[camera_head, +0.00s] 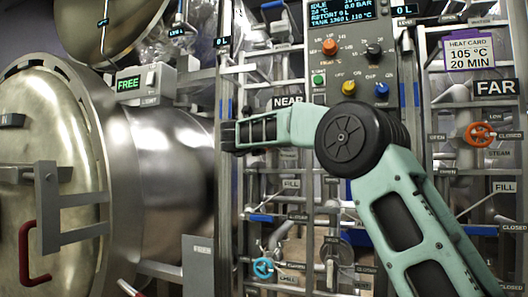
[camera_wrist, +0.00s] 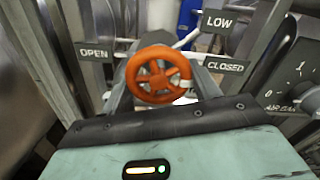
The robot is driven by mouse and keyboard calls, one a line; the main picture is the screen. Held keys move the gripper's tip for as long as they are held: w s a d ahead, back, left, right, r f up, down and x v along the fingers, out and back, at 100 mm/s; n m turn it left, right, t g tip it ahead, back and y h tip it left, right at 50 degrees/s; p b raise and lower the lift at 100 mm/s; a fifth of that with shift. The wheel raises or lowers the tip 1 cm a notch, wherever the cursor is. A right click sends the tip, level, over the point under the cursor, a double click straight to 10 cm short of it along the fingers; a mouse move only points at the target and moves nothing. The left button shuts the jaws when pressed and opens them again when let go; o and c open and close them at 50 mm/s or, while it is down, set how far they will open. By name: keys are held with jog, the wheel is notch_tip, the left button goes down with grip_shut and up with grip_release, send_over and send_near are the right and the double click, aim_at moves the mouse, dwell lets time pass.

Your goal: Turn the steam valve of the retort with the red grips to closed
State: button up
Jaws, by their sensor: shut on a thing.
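The orange-red handwheel of the steam valve (camera_wrist: 158,68) is in the middle of the wrist view. The OPEN plate (camera_wrist: 94,52) is at its left, the LOW plate (camera_wrist: 217,22) at upper right and the CLOSED plate (camera_wrist: 224,65) at right. My gripper (camera_wrist: 160,90) is shut on the handwheel, with grey fingers at its two sides. I cannot tell which plate the valve is set to. In the head view, the retort with a red grip (camera_head: 27,252) is at left. My arm crosses the NEAR panel and hides this valve there; the gripper's fingertips do not show.
The FAR panel at right has a similar orange handwheel (camera_head: 480,134). A control box (camera_head: 350,60) with coloured knobs stands above my arm. A blue handwheel (camera_head: 263,268) is low on the NEAR panel. Upright posts and pipes crowd around my arm.

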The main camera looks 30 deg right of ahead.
jog(key=shift+f+m+b, duration=0.1)
jog(key=shift+m+b, duration=0.25)
jog(key=shift+m, duration=0.15)
jog(key=o, duration=1)
jog(key=shift+c, duration=0.2)
jog(key=shift+a, duration=0.1)
jog(key=v, duration=1.7)
jog(key=shift+s+a, duration=0.1)
